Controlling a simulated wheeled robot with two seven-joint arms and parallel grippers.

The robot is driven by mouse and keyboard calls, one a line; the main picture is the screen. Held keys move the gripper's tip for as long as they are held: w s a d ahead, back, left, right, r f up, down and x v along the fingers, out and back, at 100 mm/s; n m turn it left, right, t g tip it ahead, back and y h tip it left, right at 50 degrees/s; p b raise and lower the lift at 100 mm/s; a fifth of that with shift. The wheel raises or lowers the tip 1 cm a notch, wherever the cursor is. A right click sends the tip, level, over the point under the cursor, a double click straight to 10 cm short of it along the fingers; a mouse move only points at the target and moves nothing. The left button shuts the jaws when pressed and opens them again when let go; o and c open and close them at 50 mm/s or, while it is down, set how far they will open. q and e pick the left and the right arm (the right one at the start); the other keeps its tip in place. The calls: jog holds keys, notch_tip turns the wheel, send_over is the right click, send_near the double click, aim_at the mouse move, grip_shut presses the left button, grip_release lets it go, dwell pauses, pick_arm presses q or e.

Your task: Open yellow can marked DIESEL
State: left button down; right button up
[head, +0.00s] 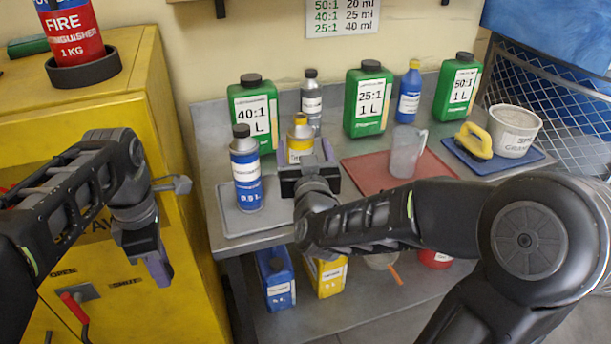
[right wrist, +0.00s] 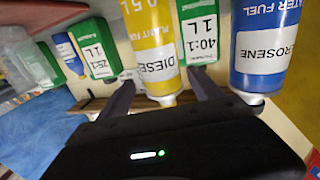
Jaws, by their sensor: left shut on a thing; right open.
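The yellow can marked DIESEL (head: 299,139) stands upright on the grey bench, partly hidden by my right gripper (head: 304,158). Its top shows yellow. In the right wrist view the can (right wrist: 153,50) appears upside down, between the two open fingers of my right gripper (right wrist: 165,88). I cannot tell whether either finger touches it. My left gripper (head: 158,268) hangs low in front of the yellow cabinet, away from the can. Its fingers are together on something that I cannot make out.
A blue kerosene can (head: 246,172) stands close to the left of the yellow can. A green 40:1 canister (head: 253,105) is behind. A clear jug (head: 405,152) stands on a red mat (head: 362,172) to the right. The yellow cabinet (head: 110,100) borders the bench at left.

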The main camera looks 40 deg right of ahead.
jog(key=shift+s+a+f+b, duration=0.25)
jog(key=shift+s+a+b, duration=0.25)
jog(key=shift+b, duration=1)
jog(key=shift+s+a+f+b, duration=0.25)
jog(key=shift+s+b, duration=0.3)
jog(key=shift+b, duration=0.95)
jog(key=shift+s+a+r, duration=0.2)
jog(key=shift+s+a, duration=0.05)
jog(key=shift+s, duration=0.2)
jog(key=shift+s+a+r, duration=0.15)
jog(key=shift+s+a, duration=0.1)
jog(key=shift+s, duration=0.15)
jog(key=shift+s+a, duration=0.25)
jog(key=shift+s, duration=0.1)
